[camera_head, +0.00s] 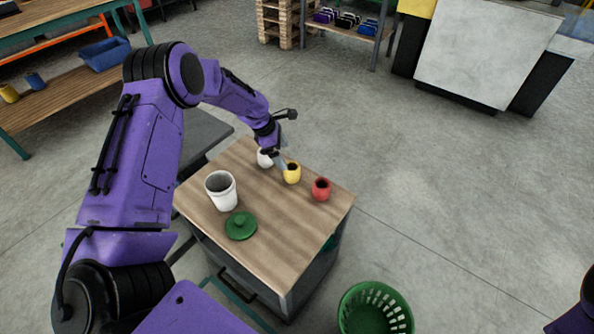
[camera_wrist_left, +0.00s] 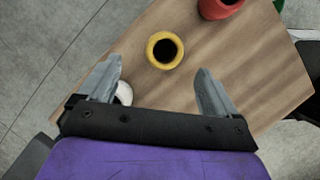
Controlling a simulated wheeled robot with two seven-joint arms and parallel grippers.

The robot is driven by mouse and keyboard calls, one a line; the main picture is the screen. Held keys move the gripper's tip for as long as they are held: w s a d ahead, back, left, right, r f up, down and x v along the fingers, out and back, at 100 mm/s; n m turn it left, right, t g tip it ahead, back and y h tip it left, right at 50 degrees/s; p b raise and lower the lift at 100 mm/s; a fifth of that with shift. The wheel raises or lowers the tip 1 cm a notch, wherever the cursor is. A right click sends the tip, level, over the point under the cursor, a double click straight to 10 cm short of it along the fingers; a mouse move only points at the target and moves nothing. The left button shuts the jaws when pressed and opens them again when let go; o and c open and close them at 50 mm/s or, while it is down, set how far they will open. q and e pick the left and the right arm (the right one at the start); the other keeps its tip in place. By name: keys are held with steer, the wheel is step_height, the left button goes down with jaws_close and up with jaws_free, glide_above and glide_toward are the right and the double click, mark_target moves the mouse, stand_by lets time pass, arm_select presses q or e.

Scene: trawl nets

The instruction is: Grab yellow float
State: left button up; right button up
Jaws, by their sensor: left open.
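The yellow float (camera_head: 291,175) stands on the wooden top of a small cabinet, between a white float (camera_head: 264,160) and a red float (camera_head: 321,191). Each of the yellow and red ones has a dark round opening on top. My left gripper (camera_head: 279,159) is open and empty, close beside the yellow float in the head view. In the left wrist view the yellow float (camera_wrist_left: 152,54) shows just beyond and between the open fingertips (camera_wrist_left: 159,65), with no visible contact. The white float (camera_wrist_left: 124,93) is partly hidden behind the left-hand finger. My right gripper is out of view.
A white cup (camera_head: 222,196) and a green lid (camera_head: 240,228) stand nearer on the cabinet top (camera_head: 285,232). The red float (camera_wrist_left: 222,10) is at the wrist view's top edge. A green basket (camera_head: 375,314) is on the floor. Shelves and a workbench stand farther back.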

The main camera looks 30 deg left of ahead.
mark_target(291, 171)
arm_select(q)
steer(key=x, duration=0.6)
steer(key=s+b+x, duration=0.1)
steer(key=x, duration=0.2)
steer(key=shift+a+f, duration=0.2)
steer(key=shift+f, duration=0.15)
steer(key=c, duration=1.1)
steer(key=shift+o, duration=0.2)
steer(key=shift+r, duration=0.15)
